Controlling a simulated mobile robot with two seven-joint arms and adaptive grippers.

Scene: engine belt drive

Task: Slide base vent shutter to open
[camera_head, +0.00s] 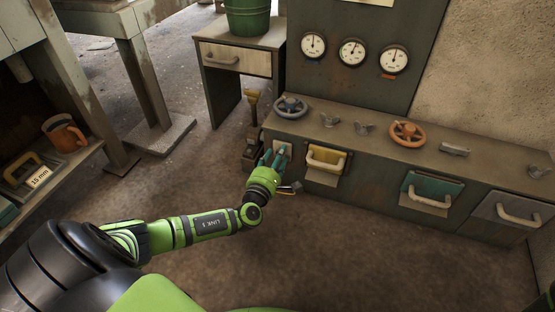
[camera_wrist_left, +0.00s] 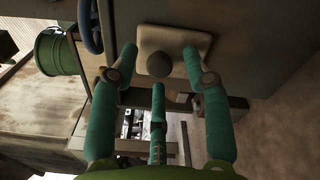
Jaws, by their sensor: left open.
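A cream plate (camera_head: 284,148) sits at the left end of the long low cabinet's front. It looks like the vent shutter. In the left wrist view the plate (camera_wrist_left: 175,42) carries a dark round knob (camera_wrist_left: 159,64). My left gripper (camera_head: 270,157) is at the plate, with teal fingers pointing toward it. In the left wrist view the fingers of the left gripper (camera_wrist_left: 160,70) are spread around the knob, one on each side and one below. I cannot tell whether any finger touches it. My right gripper is not in view.
The low cabinet (camera_head: 370,185) also bears yellow (camera_head: 325,154), teal (camera_head: 435,185) and grey (camera_head: 490,208) handled panels. A blue handwheel (camera_head: 290,103) and an orange one (camera_head: 407,129) are on top. A desk (camera_head: 240,60) with a green bucket (camera_head: 247,15) stands behind. Floor in front is clear.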

